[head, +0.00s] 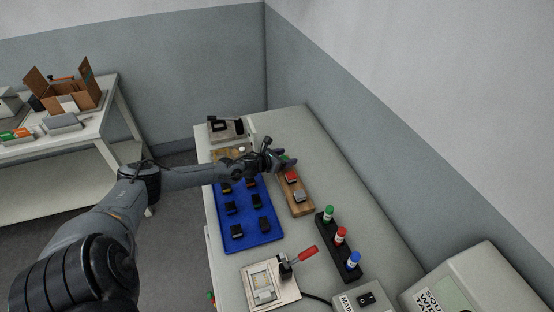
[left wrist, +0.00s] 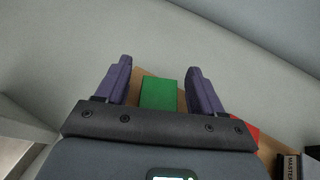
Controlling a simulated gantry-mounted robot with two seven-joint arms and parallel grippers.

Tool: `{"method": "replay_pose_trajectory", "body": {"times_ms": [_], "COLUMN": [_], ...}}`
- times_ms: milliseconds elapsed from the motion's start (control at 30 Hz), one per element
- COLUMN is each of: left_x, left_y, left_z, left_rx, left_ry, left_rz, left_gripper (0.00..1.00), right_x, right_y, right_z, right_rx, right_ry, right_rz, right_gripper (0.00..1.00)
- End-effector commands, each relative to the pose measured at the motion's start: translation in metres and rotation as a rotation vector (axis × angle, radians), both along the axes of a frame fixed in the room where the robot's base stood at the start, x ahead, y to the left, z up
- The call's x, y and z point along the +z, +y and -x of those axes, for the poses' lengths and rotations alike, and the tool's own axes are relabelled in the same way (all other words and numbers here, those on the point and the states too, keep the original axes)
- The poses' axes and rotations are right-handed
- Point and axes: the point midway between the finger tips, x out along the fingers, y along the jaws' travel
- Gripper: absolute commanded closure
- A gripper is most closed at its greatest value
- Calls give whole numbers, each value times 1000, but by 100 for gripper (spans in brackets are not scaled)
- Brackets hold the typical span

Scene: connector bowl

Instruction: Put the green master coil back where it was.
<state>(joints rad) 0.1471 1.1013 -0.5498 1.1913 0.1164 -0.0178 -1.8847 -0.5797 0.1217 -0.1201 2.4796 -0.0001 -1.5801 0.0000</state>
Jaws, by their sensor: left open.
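The green master coil (left wrist: 158,93) is a green block on the wooden board (head: 306,210), at the board's far end. In the left wrist view it sits between the two purple fingers of my left gripper (left wrist: 159,66). The fingers are open, with a gap showing on each side of the block. In the head view my left gripper (head: 281,159) is over that far end and mostly hides the green block. A red block (head: 292,176) sits nearer on the same board, then a grey block (head: 299,195). My right gripper is not in view.
A blue tray (head: 247,218) with several black parts lies left of the board, beneath my left arm. A rack (head: 345,262) with green, red and blue capped pieces stands nearer right. A fixture with a red lever (head: 306,254) is in front. Bare bench lies right of the board.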

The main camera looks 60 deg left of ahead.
Motion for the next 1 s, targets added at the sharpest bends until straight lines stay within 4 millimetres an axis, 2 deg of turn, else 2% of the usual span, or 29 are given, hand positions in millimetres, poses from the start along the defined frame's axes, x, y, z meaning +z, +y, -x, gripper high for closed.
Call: {"method": "replay_pose_trajectory", "body": {"times_ms": [267,700,1000], "left_x": [11,36,46], "left_y": [-4,-16,-20], "left_z": [24,82,105], "left_rx": [-2,-3,-2], "left_ry": [5,5,1], "left_rz": [-3,-2,-2], "left_gripper": [33,33,33], "right_x": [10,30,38], "right_y": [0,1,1], "right_z": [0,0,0], "right_rx": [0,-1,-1], "right_ry": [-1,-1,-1], "right_rz": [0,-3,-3], "right_gripper": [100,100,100]}}
